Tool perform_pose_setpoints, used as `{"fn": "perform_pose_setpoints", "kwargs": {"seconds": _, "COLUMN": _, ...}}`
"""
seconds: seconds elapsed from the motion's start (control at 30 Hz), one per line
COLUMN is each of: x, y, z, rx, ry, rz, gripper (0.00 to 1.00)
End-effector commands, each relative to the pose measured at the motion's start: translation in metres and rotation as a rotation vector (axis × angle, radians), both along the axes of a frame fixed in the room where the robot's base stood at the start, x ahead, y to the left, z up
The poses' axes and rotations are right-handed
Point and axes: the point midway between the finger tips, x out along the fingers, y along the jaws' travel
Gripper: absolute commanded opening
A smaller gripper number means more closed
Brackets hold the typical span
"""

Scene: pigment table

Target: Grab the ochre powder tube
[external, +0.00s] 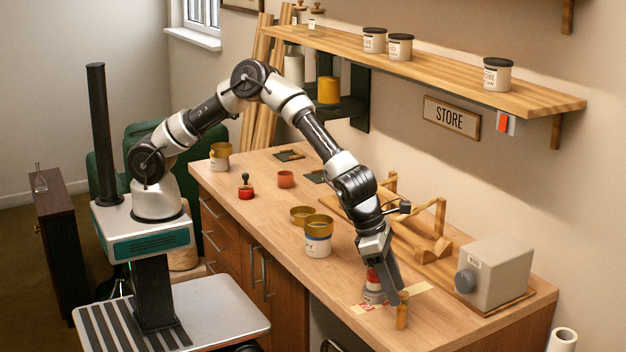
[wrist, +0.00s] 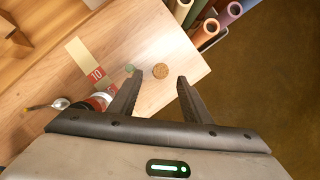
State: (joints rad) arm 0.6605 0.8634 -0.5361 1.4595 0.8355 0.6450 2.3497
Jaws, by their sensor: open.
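The ochre powder tube (external: 402,312) stands upright near the front edge of the workbench, at its right part. In the wrist view a round cork-coloured top (wrist: 160,71), which looks like this tube's stopper, shows between the fingertips and slightly beyond them. My gripper (external: 392,284) points down just above and beside the tube. In the wrist view my gripper (wrist: 158,82) is open, with nothing held between the fingers. The finger hides part of the tube's surroundings in the external view.
A red-and-white jar (external: 373,286) stands close to the left finger, also in the wrist view (wrist: 99,102). A small green top (wrist: 129,68) is by that fingertip. A pale marked strip (external: 415,289) lies on the bench. A grey box with a knob (external: 495,272) stands to the right.

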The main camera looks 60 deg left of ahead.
Motion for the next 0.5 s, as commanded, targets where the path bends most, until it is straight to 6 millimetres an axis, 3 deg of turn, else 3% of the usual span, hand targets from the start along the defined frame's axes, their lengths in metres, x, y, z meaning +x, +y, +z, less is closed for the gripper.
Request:
{"fn": "perform_pose_setpoints", "kwargs": {"seconds": 0.27, "x": 0.006, "y": -0.006, "z": -0.02, "rx": 0.0, "ry": 0.002, "rz": 0.001, "gripper": 0.44}}
{"fn": "perform_pose_setpoints", "kwargs": {"seconds": 0.5, "x": 0.015, "y": -0.014, "z": -0.053, "rx": -0.001, "ry": 0.001, "rz": 0.001, "gripper": 0.44}}
